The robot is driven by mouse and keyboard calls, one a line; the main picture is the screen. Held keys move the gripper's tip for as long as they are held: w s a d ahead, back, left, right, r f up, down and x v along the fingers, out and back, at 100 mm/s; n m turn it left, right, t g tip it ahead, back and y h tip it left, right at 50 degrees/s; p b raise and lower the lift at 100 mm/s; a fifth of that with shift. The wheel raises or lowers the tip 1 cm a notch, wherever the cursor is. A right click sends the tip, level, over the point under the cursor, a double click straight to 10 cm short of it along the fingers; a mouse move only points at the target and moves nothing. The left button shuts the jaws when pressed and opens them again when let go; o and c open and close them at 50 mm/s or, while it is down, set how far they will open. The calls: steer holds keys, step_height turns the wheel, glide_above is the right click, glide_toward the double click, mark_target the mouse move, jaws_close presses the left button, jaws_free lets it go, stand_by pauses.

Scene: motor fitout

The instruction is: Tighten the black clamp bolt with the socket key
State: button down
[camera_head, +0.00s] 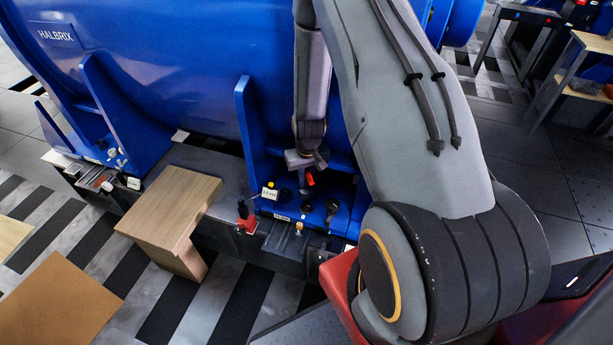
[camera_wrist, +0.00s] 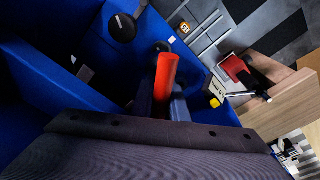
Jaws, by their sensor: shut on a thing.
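My gripper (camera_head: 307,168) hangs over the blue motor foot and is shut on the red handle of a key (camera_head: 310,179). In the wrist view the red handle (camera_wrist: 167,76) stands between the fingers (camera_wrist: 164,104). The key's lower end is hidden, so I cannot tell whether it sits on a bolt. Several black round-headed bolts stand on the foot below the gripper, one at the front (camera_head: 306,207) and one to its right (camera_head: 332,206). In the wrist view a black bolt head (camera_wrist: 122,27) is apart from the handle, and another dark round part (camera_wrist: 161,46) shows just behind it.
The large blue motor (camera_head: 170,60) and its upright rib (camera_head: 246,125) stand close to the gripper. A yellow-topped part (camera_head: 270,184) with a white label is left of it. A red-and-black block (camera_head: 246,218) and a wooden bench (camera_head: 170,195) are farther left.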

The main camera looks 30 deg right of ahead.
mark_target(306, 189)
steer(key=shift+w+n, duration=0.1)
steer(key=shift+n, duration=0.3)
steer(key=n+b, duration=0.1)
steer(key=b, duration=0.2)
steer(key=shift+f, duration=0.15)
steer(key=shift+f+b, duration=0.2)
steer(key=shift+b, duration=0.35)
step_height(306, 189, down, 5)
steer(key=b, duration=0.7)
steer(key=shift+f+b, duration=1.35)
steer(key=shift+b, duration=1.15)
stand_by(0.9)
steer(key=shift+r+m+p, duration=0.1)
steer(key=shift+m+p, duration=0.4)
steer(key=shift+p, duration=1)
